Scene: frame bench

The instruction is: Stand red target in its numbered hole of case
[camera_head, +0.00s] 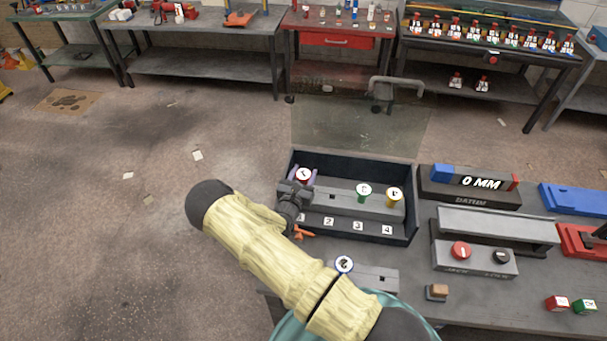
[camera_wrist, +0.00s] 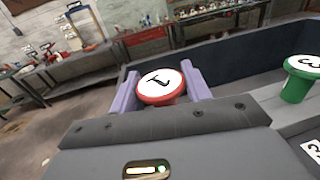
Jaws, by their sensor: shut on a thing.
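The red target (camera_head: 303,174), a round white-faced head with a red rim and a "1", is at the left end of the dark case (camera_head: 411,232). In the wrist view the red target (camera_wrist: 160,87) sits between two purple fingers, shut on it. My gripper (camera_head: 303,178) reaches over the case's left side. The green target (camera_head: 363,190) and yellow target (camera_head: 394,196) stand upright in the case's grey holder strip (camera_head: 338,203). The lower red stem is hidden, so I cannot tell whether it is in a hole.
A blue-rimmed target (camera_head: 344,264) stands on a grey block (camera_head: 376,276) in front of the case. A clear lid (camera_head: 345,122) rises behind the case. The datum block (camera_head: 470,188) and grey jack block (camera_head: 476,260) stand on the right. Small blocks (camera_head: 557,303) lie at front right.

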